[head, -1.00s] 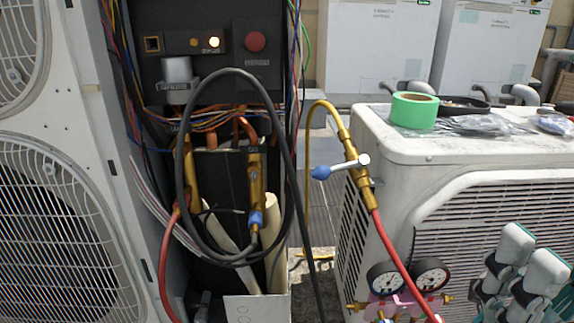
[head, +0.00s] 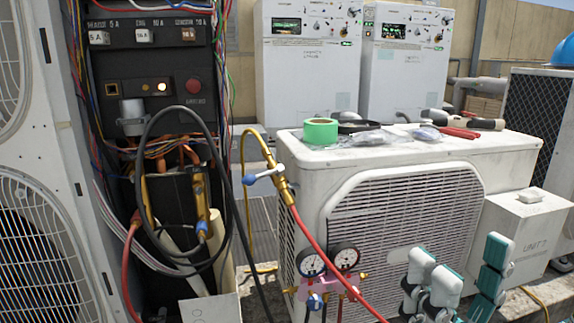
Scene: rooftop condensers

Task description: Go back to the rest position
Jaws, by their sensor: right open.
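My right gripper (head: 465,264) shows at the lower right of the head view, with teal and white fingers pointing up. Its fingers are spread, with nothing between them. It is in front of the small white condenser unit (head: 470,172), to the right of the gauge manifold (head: 328,272). The rest of the right arm is cut off by the lower edge. My left gripper is not in view.
A red hose (head: 318,250) runs from the brass valve (head: 283,188) down past the manifold. A black hose (head: 228,215) loops before the open electrical panel (head: 150,65). Green tape (head: 320,131) and red-handled pliers (head: 459,133) lie on the condenser. A white box (head: 521,225) stands right.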

